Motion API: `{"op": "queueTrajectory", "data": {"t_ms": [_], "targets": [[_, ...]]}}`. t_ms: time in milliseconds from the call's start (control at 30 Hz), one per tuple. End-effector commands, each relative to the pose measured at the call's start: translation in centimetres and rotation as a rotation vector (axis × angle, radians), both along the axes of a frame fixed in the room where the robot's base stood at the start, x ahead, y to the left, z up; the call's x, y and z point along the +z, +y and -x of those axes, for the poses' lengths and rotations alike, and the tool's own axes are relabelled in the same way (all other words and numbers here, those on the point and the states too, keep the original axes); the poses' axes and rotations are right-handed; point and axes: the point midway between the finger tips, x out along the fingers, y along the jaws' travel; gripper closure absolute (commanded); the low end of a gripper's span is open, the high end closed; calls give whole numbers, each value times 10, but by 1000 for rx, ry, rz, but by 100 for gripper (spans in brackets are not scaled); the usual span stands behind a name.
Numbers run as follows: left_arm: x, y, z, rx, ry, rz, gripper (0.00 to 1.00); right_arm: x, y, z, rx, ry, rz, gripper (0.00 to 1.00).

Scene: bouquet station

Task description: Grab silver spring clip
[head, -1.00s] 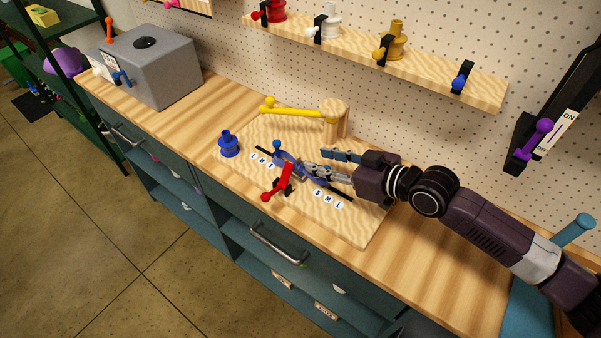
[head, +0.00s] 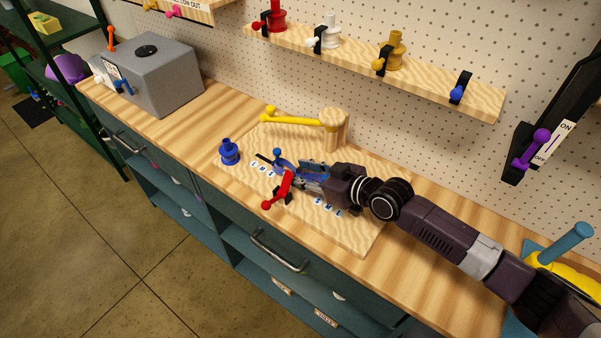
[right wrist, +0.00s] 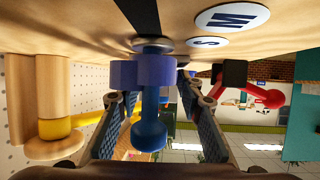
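I cannot make out a silver spring clip in either view. My right gripper (head: 299,173) is low over the wooden board (head: 345,240). Its fingers are apart. In the right wrist view, the gripper (right wrist: 156,100) has one finger on each side of a blue knobbed slider (right wrist: 149,133), with gaps showing beside the knob. A silvery disc (right wrist: 150,43) sits at the slider's base, against the board. The slider's blue knob (head: 277,153) also shows just beyond the fingers in the head view. My left gripper is not in view.
A red-handled slider (head: 284,187) stands close to the right gripper. A blue spool (head: 229,152) and a yellow arm on a wooden post (head: 334,130) stand on the board. A grey box (head: 160,75) is at the far left. Spools line the wall shelf (head: 430,82).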

Motion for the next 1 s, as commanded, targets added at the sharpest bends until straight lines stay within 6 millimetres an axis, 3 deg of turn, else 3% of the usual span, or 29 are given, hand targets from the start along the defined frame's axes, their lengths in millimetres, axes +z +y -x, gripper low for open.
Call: {"op": "queueTrajectory", "data": {"t_ms": [233, 500, 800, 1000], "targets": [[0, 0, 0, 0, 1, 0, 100, -1, 1, -1, 0, -1, -1, 67], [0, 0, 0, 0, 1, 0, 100, 0, 0, -1, 0, -1, -1, 97], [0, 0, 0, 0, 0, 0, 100, 2, 1, -1, 0, -1, -2, 97], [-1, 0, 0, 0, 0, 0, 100, 20, 1, -1, 1, -3, -4, 97]]}}
